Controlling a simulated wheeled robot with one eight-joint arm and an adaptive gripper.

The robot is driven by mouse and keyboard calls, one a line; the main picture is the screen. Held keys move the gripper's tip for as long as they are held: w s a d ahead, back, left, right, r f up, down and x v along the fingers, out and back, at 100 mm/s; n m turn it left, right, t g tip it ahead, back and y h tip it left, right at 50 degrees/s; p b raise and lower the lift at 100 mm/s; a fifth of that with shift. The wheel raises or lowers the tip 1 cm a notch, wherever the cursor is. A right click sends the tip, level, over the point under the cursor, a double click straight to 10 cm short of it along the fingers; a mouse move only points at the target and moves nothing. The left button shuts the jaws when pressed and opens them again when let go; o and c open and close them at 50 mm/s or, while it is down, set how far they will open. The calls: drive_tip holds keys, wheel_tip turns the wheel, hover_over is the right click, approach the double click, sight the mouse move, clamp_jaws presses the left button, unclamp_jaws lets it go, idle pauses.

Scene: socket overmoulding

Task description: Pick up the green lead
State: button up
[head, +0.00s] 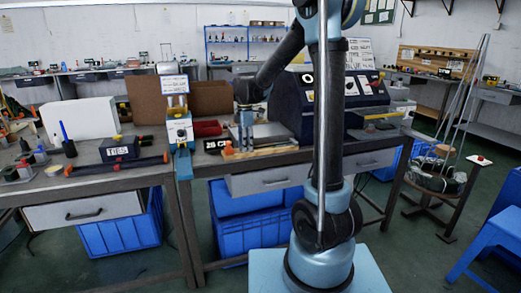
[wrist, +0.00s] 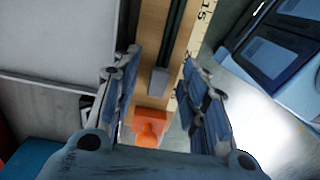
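In the wrist view a thin dark green strip, which looks like the green lead (wrist: 175,38), lies along a wooden board (wrist: 152,30). A grey block (wrist: 158,81) sits at its near end. My gripper (wrist: 158,60) is open, with one finger on each side of the grey block and nothing seen between the pads touching it. I cannot tell the height of the fingers above the board. In the head view my gripper (head: 245,135) points down over the bench; the lead cannot be made out there.
An orange piece (wrist: 150,124) sits at the board's near end, with a numbered ruler edge (wrist: 196,40) along the right. In the head view, a dark machine (head: 300,105) stands right of my gripper and a white-and-blue device (head: 179,125) stands left.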

drive_tip(key=shift+f, duration=0.2)
clamp_jaws()
drive_tip(key=shift+r, duration=0.1)
